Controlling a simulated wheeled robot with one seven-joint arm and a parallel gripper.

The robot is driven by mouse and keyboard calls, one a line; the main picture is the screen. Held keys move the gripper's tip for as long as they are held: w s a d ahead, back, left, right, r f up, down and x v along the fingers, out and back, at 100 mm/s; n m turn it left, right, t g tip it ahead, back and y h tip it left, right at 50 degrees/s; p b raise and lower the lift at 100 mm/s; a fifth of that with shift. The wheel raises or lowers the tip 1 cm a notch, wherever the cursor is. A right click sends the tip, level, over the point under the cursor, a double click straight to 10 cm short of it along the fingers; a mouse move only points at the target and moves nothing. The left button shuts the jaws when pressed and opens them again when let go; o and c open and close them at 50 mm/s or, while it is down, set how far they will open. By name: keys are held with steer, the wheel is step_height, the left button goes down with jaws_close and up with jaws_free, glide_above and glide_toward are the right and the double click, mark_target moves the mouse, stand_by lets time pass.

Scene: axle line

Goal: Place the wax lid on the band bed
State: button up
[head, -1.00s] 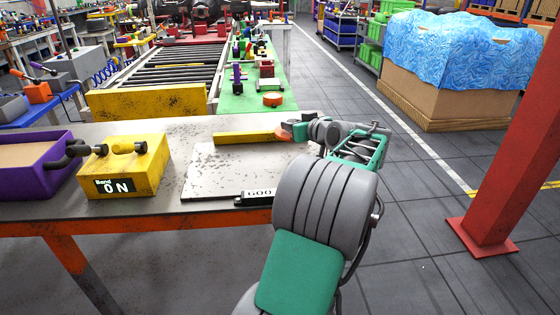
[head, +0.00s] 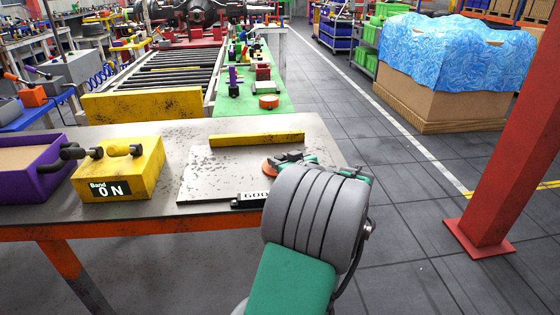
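My gripper (head: 284,162) is over the grey plate on the near table, its far end partly hidden by my own arm. An orange-red disc, which looks like the wax lid (head: 268,167), is at its fingertips and appears held between them. It is above or on the plate; the gap cannot be told. The roller conveyor (head: 175,68), which may be the band bed, runs away behind the table.
The speckled plate (head: 215,170) has a yellow bar (head: 257,139) at its back and a label block (head: 250,199) in front. A yellow "Band ON" box (head: 120,170) and purple bin (head: 35,165) stand left. A green strip (head: 275,85) holds several parts.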

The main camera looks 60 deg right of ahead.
steer(key=o, duration=0.4)
steer(key=shift+c, duration=0.2)
steer(key=shift+r, duration=0.25)
steer(key=v, duration=1.2)
